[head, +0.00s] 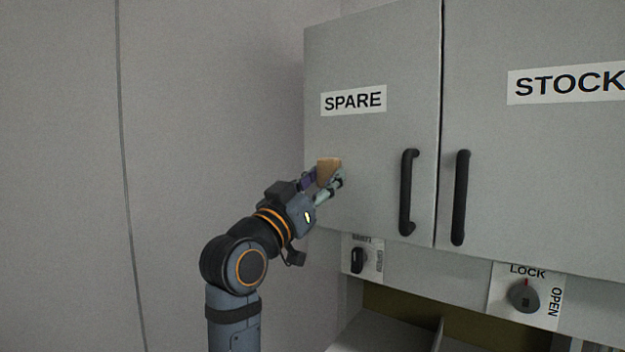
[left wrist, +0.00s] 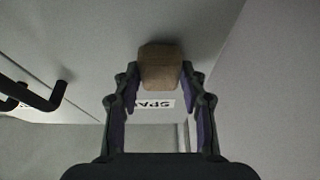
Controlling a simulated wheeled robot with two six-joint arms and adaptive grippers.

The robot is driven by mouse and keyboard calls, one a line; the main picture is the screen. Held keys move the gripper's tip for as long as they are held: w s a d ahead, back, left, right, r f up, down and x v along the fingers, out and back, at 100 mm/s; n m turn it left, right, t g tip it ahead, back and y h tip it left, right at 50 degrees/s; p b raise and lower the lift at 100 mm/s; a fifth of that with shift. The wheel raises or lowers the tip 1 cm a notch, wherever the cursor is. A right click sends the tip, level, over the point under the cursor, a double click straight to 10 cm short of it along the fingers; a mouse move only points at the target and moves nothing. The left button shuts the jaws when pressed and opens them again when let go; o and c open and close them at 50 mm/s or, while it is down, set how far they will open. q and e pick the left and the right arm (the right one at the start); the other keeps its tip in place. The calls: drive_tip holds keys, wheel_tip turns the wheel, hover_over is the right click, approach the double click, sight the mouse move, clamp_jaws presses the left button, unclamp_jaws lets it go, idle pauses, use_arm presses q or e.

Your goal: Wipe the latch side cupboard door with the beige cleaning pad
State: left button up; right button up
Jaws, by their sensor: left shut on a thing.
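The beige cleaning pad (head: 328,171) is a small tan block. My left gripper (head: 326,182) is shut on it, and the left wrist view shows the pad (left wrist: 160,68) between the two fingertips. The pad is in front of the lower left part of the grey cupboard door labelled SPARE (head: 370,150), left of its black handle. It is at or very near the door face; I cannot tell if it touches. Another grey door labelled STOCK (head: 530,170) is to the right. Neither label says latch. My right gripper is not in view.
Black upright handles stand out on the SPARE door (head: 408,192) and the STOCK door (head: 460,198). Below are a small black switch (head: 358,260) and a LOCK/OPEN knob (head: 524,295). A plain wall (head: 200,110) is at left. An open shelf is under the cupboard.

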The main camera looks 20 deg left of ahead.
sight(351, 170)
use_arm(q)
drive_tip(key=d+b, duration=0.1)
drive_tip(key=s+d, duration=0.1)
drive_tip(key=d, duration=0.1)
drive_tip(key=shift+f+b, duration=0.1)
drive_tip(key=shift+b, duration=0.25)
drive_tip(key=shift+s+d, duration=0.1)
drive_tip(key=shift+d, duration=0.25)
drive_tip(key=shift+w+a+p, duration=0.25)
drive_tip(key=shift+a+p, duration=0.05)
drive_tip(key=shift+a, duration=0.35)
drive_tip(key=shift+w+a+p, duration=0.25)
drive_tip(key=shift+a, duration=0.45)
drive_tip(key=shift+w+a+p, duration=0.25)
drive_tip(key=shift+a+p, duration=0.05)
drive_tip(key=shift+a, duration=0.35)
drive_tip(key=shift+w+a, duration=0.2)
drive_tip(key=shift+a, duration=0.5)
drive_tip(key=shift+w+a, duration=0.2)
drive_tip(key=shift+a, duration=0.35)
drive_tip(key=shift+w+a, duration=0.2)
drive_tip(key=shift+a, duration=0.35)
drive_tip(key=shift+d, duration=0.1)
